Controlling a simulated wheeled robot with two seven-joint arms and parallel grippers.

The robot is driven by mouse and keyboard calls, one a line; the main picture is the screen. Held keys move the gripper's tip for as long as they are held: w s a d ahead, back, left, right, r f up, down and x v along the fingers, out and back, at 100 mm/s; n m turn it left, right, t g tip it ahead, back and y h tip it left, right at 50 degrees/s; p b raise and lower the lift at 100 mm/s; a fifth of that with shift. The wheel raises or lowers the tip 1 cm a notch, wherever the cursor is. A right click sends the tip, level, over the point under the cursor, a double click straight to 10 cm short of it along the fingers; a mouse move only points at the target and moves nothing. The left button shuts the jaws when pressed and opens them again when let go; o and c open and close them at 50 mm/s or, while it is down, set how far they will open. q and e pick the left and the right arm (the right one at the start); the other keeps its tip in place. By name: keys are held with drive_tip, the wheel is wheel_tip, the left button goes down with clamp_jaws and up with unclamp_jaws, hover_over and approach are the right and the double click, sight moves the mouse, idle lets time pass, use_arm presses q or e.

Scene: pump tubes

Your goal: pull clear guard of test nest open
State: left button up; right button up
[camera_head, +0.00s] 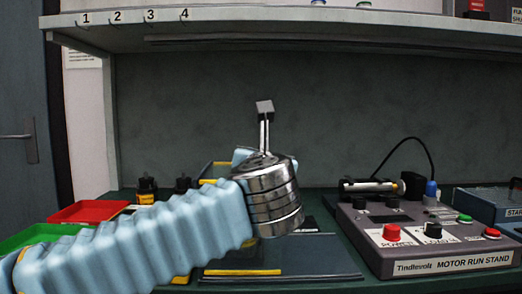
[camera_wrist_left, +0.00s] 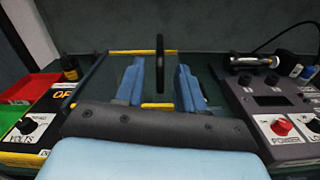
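In the left wrist view, a yellow-edged frame (camera_wrist_left: 115,53), seemingly the clear guard of the test nest, spans the middle; its clear panel is hard to make out. A dark upright bar (camera_wrist_left: 160,50), perhaps its handle, stands between the two blue fingers of my left gripper (camera_wrist_left: 158,86). The fingers are spread, with visible gaps on both sides of the bar. In the head view my left arm's sleeve and metal wrist cover most of the nest; a yellow-edged part (camera_head: 212,181) shows behind them. My right gripper is in neither view.
The motor run stand (camera_head: 440,262) is close on the right, with buttons and a cable. Red (camera_head: 88,211) and green (camera_head: 40,234) trays are at left. A shelf (camera_head: 300,16) overhangs the back. A dark plate (camera_head: 320,255) lies in front.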

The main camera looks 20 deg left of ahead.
use_arm(q)
drive_tip(key=x, duration=0.6)
drive_tip(key=shift+w+p, duration=0.2)
drive_tip(key=shift+p, duration=0.2)
clamp_jaws()
